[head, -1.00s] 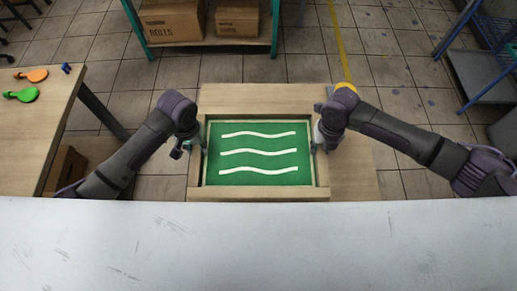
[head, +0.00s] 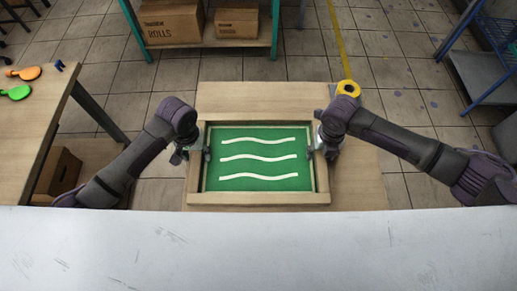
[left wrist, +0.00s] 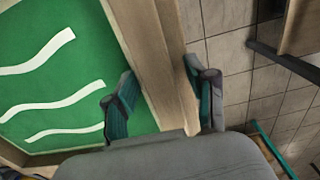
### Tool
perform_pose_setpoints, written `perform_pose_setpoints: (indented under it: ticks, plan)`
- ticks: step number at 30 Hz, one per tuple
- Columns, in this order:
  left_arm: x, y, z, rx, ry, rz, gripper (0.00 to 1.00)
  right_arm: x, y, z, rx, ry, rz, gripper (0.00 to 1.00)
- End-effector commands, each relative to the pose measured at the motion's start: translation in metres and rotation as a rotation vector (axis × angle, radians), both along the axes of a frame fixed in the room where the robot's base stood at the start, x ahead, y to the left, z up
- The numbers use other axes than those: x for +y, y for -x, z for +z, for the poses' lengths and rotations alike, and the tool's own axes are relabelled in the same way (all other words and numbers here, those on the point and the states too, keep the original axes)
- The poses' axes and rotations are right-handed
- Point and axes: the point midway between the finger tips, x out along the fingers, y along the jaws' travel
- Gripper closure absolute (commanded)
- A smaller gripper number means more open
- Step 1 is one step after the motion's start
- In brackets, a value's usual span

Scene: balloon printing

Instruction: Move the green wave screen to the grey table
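The green wave screen (head: 258,140), a wooden frame round a green panel with three white wavy lines, is level at the middle of the head view. My left gripper (head: 194,152) is shut on its left rail, one finger inside and one outside; the left wrist view shows this rail (left wrist: 160,50) between the fingers (left wrist: 163,100). My right gripper (head: 322,150) is at the right rail in the same way and looks shut on it. The light grey table (head: 250,250) with scratches fills the bottom of the head view. The gap under the screen cannot be seen.
A wooden table (head: 265,95) lies beneath and behind the screen. Another wooden table (head: 35,125) at left bears orange (head: 30,73) and green (head: 16,93) balloon-like items. Shelves with boxes (head: 172,22) stand behind.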

Motion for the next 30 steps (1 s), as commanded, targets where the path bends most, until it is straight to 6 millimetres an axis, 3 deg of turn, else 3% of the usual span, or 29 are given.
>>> perform_pose_setpoints:
  ticks: [8,21,30]
  plan:
    - [-0.001,-0.001,0.008,-0.002,0.002,0.0,0.44,0.001,0.0,0.0,0.0,-0.001,0.001,0.44]
    - [0.0,-0.001,0.094,-0.003,0.001,-0.002,0.44,0.001,0.0,0.0,0.0,-0.002,0.001,0.44]
    - [0.0,0.0,0.12,0.0,0.001,-0.001,0.44,0.001,-0.001,0.005,-0.002,-0.002,0.001,0.44]
